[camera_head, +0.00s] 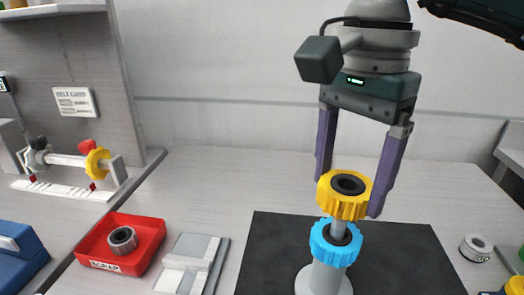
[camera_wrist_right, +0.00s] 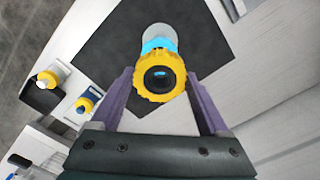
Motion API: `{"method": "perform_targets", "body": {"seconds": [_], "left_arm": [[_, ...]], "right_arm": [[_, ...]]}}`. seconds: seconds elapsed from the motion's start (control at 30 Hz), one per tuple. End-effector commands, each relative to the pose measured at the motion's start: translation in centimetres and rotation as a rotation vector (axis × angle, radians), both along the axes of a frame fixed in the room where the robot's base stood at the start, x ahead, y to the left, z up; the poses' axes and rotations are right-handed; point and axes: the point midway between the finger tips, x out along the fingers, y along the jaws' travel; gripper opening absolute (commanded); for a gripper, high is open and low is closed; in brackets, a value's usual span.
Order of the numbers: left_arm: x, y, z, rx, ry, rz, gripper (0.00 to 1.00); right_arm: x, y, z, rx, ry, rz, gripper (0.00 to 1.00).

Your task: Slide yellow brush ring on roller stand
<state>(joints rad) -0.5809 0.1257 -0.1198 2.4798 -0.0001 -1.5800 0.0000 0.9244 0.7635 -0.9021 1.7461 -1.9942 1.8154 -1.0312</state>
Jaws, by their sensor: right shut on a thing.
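The yellow brush ring (camera_head: 344,207) is gear-shaped with a dark hub. My right gripper (camera_head: 346,205) comes down from above with its purple fingers shut on opposite sides of the ring. The roller stand (camera_head: 324,279) is a pale upright post on a round base, with a blue ring (camera_head: 335,252) around it. The yellow ring is just above the blue ring, over the post's top; I cannot tell whether the post tip is inside its hole. In the right wrist view, the yellow ring (camera_wrist_right: 160,92) sits between the fingers and partly hides the blue ring (camera_wrist_right: 158,44). My left gripper is not in view.
The stand is on a black mat (camera_head: 270,245). A red scrap tray (camera_head: 150,229) holds a grey ring (camera_head: 122,239). A grey fixture (camera_head: 190,262) lies beside it. A belt rig with another yellow ring (camera_head: 97,162) is at left.

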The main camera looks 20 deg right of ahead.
Motion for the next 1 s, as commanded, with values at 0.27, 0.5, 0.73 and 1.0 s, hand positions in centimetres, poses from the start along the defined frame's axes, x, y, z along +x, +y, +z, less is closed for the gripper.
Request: {"method": "perform_targets", "body": {"seconds": [0.27,0.5,0.73,1.0], "left_arm": [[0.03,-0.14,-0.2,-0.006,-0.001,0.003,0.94],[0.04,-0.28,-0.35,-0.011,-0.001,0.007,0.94],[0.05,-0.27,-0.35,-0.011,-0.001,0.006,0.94],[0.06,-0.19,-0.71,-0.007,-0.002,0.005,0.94]], "right_arm": [[0.01,-0.02,-0.07,-0.001,-0.001,0.0,0.24],[0.02,-0.01,0.03,-0.001,-0.001,0.0,0.24],[0.01,-0.01,0.01,0.0,0.0,0.0,0.24],[0.0,-0.01,-0.09,0.0,-0.001,0.0,0.24]]}}
